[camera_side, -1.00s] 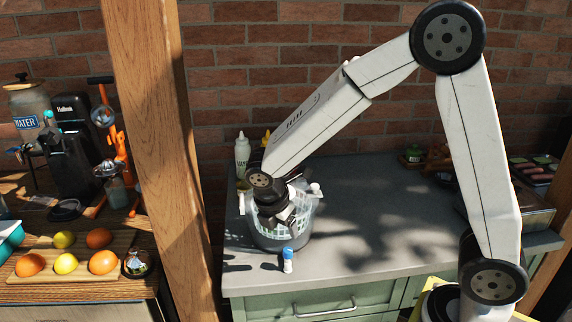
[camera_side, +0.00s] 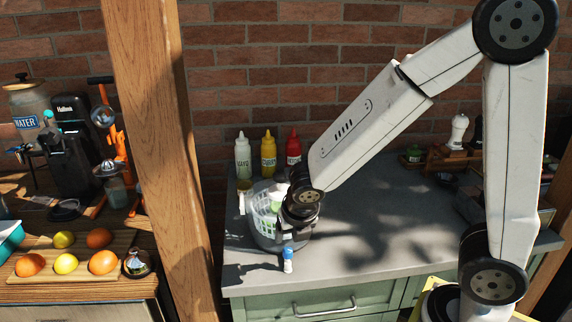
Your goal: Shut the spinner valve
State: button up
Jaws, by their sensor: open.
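The spinner (camera_side: 265,240) is a grey bowl with a pale slotted basket (camera_side: 265,212) in it, on the grey counter. A small white piece with a blue top (camera_side: 288,258), which looks like the valve, stands at the bowl's front foot. I cannot tell whether it joins the bowl or whether it is open. My gripper (camera_side: 290,232) is at the bowl's right front side, above the blue-topped piece and apart from it. Its jaws are open, but the fingers are dark and hard to make out. My wrist hides the right part of the bowl and basket.
White, yellow (camera_side: 268,155) and red (camera_side: 293,147) sauce bottles stand behind the spinner. A wooden post (camera_side: 155,130) rises to its left. The counter (camera_side: 385,240) to the right is clear up to a wooden rack (camera_side: 450,158).

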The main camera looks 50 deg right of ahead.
aim_at(288, 249)
jog(key=shift+x, duration=3.8)
jog(key=shift+c, duration=0.2)
grip_shut()
